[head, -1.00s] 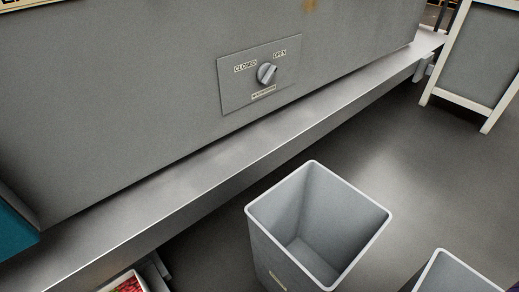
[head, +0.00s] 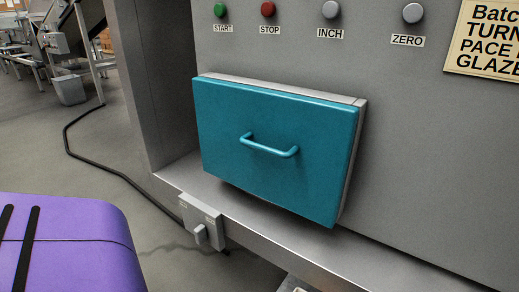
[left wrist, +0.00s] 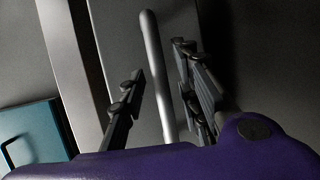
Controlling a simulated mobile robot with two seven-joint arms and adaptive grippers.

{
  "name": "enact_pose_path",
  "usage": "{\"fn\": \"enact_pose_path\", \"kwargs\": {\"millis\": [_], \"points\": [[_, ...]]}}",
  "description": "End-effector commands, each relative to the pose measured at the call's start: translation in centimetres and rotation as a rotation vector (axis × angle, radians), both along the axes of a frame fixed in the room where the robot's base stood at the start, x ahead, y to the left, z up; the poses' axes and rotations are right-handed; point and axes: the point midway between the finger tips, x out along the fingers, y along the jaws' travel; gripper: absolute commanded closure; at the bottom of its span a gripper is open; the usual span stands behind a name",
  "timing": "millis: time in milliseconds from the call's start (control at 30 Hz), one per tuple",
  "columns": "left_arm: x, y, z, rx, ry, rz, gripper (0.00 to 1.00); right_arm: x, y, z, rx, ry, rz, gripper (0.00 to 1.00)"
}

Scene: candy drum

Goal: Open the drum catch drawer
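The teal drawer front (head: 272,178) is low on the grey machine in the head view, above a metal ledge. It stands proud of the machine face, with a grey edge along its top and right side. Its teal bar handle (head: 268,146) is at the middle, with nothing on it. In the left wrist view, part of the teal drawer (left wrist: 32,135) shows at lower left. My left gripper (left wrist: 160,62) is open there, well apart from the drawer. A pale rod shows between its fingers; I cannot tell how near it is. My right gripper is not in view.
START, STOP, INCH and ZERO buttons (head: 331,11) sit above the drawer. The metal ledge (head: 290,243) runs beneath, with a grey switch box (head: 203,222) on its front. A black cable (head: 110,166) crosses the floor at left.

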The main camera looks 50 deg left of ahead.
Motion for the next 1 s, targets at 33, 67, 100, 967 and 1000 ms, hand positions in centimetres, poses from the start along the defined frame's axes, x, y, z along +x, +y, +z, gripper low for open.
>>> {"fn": "enact_pose_path", "kwargs": {"millis": [33,67,100,967,1000], "points": [[0.0,0.0,0.0,0.0,0.001,0.0,0.7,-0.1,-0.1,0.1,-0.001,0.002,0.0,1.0],[-0.1,0.0,0.0,0.0,0.001,0.0,0.7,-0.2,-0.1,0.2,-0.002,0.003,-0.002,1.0],[-0.2,0.0,0.0,0.001,0.002,0.0,0.7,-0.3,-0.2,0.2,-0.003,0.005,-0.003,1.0],[-12.1,1.5,2.1,0.002,0.005,0.0,0.7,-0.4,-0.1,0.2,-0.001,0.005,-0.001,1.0],[-12.1,1.5,2.1,0.002,0.005,0.0,0.7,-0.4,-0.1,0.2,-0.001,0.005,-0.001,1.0]]}}
